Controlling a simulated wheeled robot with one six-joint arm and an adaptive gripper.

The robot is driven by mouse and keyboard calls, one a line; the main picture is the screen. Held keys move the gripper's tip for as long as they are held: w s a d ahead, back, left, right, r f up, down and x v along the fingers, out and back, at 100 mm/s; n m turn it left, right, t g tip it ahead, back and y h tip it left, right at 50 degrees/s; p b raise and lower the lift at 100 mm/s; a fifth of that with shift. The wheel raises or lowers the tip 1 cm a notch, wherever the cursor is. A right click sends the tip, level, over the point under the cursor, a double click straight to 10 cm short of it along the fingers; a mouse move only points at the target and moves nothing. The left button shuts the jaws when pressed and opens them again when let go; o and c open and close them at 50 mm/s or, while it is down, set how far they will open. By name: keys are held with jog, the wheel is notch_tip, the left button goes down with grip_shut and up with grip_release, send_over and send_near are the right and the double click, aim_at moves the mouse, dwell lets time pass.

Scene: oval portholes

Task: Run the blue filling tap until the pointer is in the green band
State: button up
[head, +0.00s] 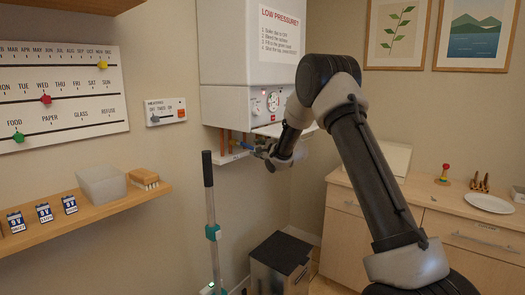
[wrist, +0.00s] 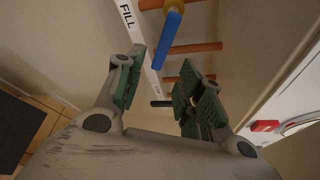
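The blue filling tap (wrist: 167,38) shows in the wrist view as a blue lever on a yellowish stem, beside a white strip marked FILL (wrist: 127,15). In the head view the blue tap (head: 243,146) is a small blue bar under the boiler (head: 236,115). My gripper (wrist: 158,88) is open and empty, its green-padded fingers apart. The lever lies ahead of the fingertips and apart from them. In the head view my gripper (head: 262,148) is just right of the tap. The round gauge (head: 272,101) is on the boiler front; its pointer and green band are too small to read.
Copper pipes (wrist: 190,48) run close beside the tap. A LOW PRESSURE sign (head: 282,32) is on the boiler. A shelf (head: 95,213) with a grey bin (head: 101,184), a pole (head: 211,220) and a cabinet (head: 345,225) stand around the arm.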

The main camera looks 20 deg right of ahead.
jog(key=shift+v, duration=1.75)
dwell(6.2)
